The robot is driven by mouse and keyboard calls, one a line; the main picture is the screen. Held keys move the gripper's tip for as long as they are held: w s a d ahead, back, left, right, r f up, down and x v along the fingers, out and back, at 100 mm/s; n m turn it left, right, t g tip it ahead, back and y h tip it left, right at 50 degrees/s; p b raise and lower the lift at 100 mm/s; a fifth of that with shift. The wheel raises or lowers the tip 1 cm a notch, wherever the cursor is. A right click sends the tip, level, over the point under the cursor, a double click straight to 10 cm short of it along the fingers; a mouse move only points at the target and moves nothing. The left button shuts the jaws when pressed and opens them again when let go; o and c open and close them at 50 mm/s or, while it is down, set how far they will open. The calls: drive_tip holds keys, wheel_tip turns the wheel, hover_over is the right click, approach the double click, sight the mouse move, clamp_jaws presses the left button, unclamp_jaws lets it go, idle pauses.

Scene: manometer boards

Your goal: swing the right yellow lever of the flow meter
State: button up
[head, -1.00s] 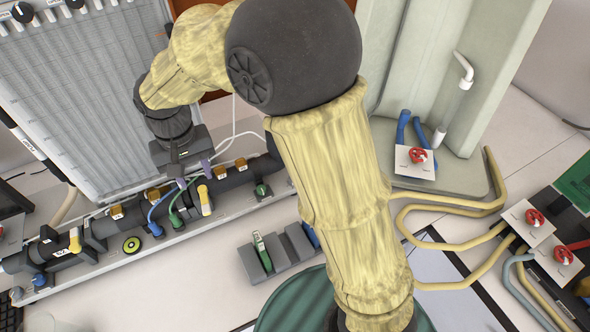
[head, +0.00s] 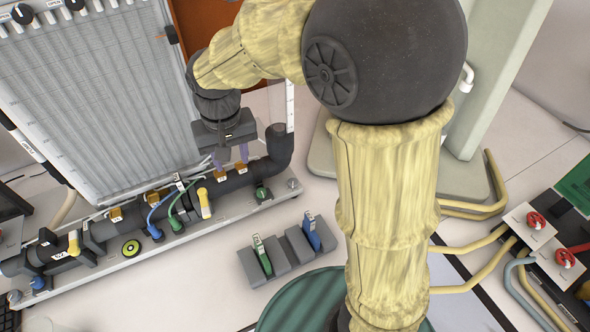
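The flow meter is a tall ribbed board (head: 110,100) with a dark pipe along its base. Its right yellow lever (head: 204,203) stands upright on the pipe, beside the green and blue hoses. The left yellow lever (head: 74,242) is further along the pipe, near its left end. My gripper (head: 230,157) is above the pipe, up and right of the right lever and apart from it. Its two purple fingers are spread, with nothing seen between them. The fingertips are near small orange-brown fittings on the pipe; whether they touch anything is unclear.
A grey holder (head: 280,262) with a green and a blue item stands in front of the pipe. An upright pipe elbow (head: 281,140) is right of my gripper. Red-knobbed valves (head: 536,220) and yellow hoses lie at the right.

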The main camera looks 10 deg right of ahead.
drive_tip(key=s+d+f, duration=0.2)
drive_tip(key=d, duration=0.4)
drive_tip(key=s+d+f+m+t, duration=0.1)
drive_tip(key=s+d+f, duration=0.1)
drive_tip(key=d, duration=0.4)
drive_tip(key=shift+d, duration=0.3)
drive_tip(key=shift+f, duration=0.1)
drive_tip(key=shift+c, duration=0.4)
drive_tip(key=shift+d, duration=0.2)
drive_tip(key=c, duration=0.4)
drive_tip(key=shift+m+t, duration=0.4)
drive_tip(key=shift+m, duration=0.1)
drive_tip(key=s+d, duration=0.1)
drive_tip(key=s+d+f, duration=0.1)
drive_tip(key=d, duration=0.1)
drive_tip(key=s+d+f, duration=0.1)
drive_tip(key=shift+s+d, duration=0.25)
drive_tip(key=shift+s, duration=0.15)
clamp_jaws()
drive_tip(key=shift+w+a, duration=0.1)
drive_tip(key=shift+w, duration=0.05)
